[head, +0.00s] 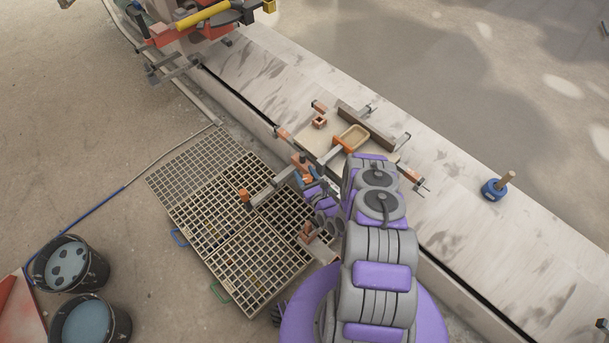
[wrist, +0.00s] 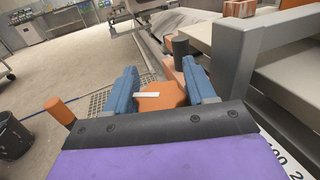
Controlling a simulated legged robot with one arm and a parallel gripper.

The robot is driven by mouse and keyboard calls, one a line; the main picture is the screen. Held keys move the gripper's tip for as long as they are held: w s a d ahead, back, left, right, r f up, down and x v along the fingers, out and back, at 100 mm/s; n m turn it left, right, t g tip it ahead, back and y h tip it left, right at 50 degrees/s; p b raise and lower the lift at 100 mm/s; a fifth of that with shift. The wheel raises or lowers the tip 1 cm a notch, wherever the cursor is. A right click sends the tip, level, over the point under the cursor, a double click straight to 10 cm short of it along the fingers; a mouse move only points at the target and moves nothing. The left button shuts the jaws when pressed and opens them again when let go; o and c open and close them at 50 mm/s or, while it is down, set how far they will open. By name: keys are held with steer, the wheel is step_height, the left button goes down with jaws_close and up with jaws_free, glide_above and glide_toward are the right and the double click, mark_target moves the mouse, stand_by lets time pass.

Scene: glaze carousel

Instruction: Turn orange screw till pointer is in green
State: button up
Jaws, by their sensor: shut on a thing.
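My gripper (wrist: 160,92) has its two blue fingers on either side of an orange block-like piece (wrist: 170,97) with a white stripe, which I take for the orange screw's head. The fingers are closed on it. In the head view my gripper (head: 308,177) is at the near edge of the pale bench, beside a grey clamp bar, partly hidden by my arm. A white strip with black numbers (wrist: 281,157) shows at the lower right of the wrist view, partly cut off. I cannot make out a pointer or a green zone.
An orange-ended post (wrist: 60,112) stands left of my gripper, and a grey beam (wrist: 240,60) is close on the right. Floor grates (head: 235,225) lie left of the bench (head: 455,205). Two buckets (head: 70,262) stand at lower left.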

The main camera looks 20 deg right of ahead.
steer(key=shift+d+m+h, duration=0.1)
steer(key=shift+m+h, duration=0.9)
steer(key=shift+h, duration=0.6)
steer(key=shift+d, duration=0.1)
steer(key=o, duration=1)
steer(key=shift+c, duration=0.2)
steer(key=shift+y, duration=0.3)
